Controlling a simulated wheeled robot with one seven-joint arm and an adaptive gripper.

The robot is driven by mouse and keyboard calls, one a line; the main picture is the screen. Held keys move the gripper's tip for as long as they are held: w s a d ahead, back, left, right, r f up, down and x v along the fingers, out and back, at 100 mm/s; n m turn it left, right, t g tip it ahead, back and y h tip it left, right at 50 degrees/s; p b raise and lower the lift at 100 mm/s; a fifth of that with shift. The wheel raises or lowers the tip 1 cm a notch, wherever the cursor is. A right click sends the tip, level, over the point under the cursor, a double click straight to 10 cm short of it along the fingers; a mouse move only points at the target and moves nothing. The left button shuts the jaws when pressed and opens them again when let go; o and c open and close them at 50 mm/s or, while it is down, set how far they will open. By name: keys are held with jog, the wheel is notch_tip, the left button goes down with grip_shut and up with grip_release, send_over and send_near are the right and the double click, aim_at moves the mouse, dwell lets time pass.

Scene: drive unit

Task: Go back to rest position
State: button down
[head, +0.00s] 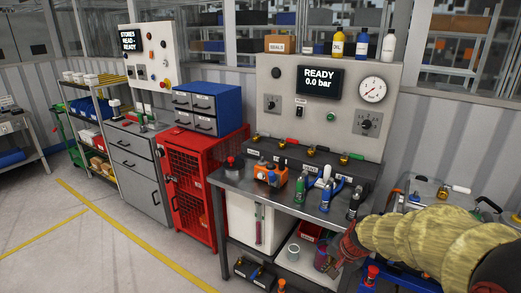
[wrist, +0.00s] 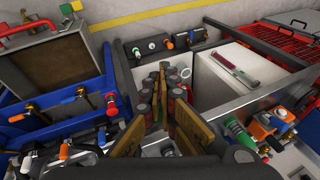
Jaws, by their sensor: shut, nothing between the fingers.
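My arm, in a yellowish ribbed sleeve, reaches in from the right edge of the head view. My gripper (head: 336,264) points down in front of the right end of the steel workbench (head: 228,182). In the wrist view my gripper (wrist: 164,72) shows its gold and dark fingers close together, with nothing seen held between them. The fingers hang beside the bench, over the gap between it and a blue cart (wrist: 62,118). The rest position itself is not marked in either view.
Small bottles and an orange device (head: 268,173) stand on the bench below a READY panel (head: 320,76). A red mesh cabinet (head: 190,188) is to its left. In the wrist view, valves on the cart lie close left of my gripper. Open floor (head: 110,240) lies front left.

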jog(key=s+r+n, duration=0.2)
jog(key=s+r, duration=0.3)
jog(key=s, duration=0.4)
jog(key=s+a+r+n+h, duration=0.1)
jog(key=s+r+n, duration=0.2)
jog(key=s+r, duration=0.2)
jog(key=s+a+r+n+t, duration=0.1)
jog(key=s+r, duration=0.4)
jog(key=s, duration=0.7)
jog(key=shift+s+r+n, duration=0.25)
jog(key=shift+s+n, duration=0.1)
jog(key=shift+n, duration=0.55)
jog(key=shift+a, duration=0.1)
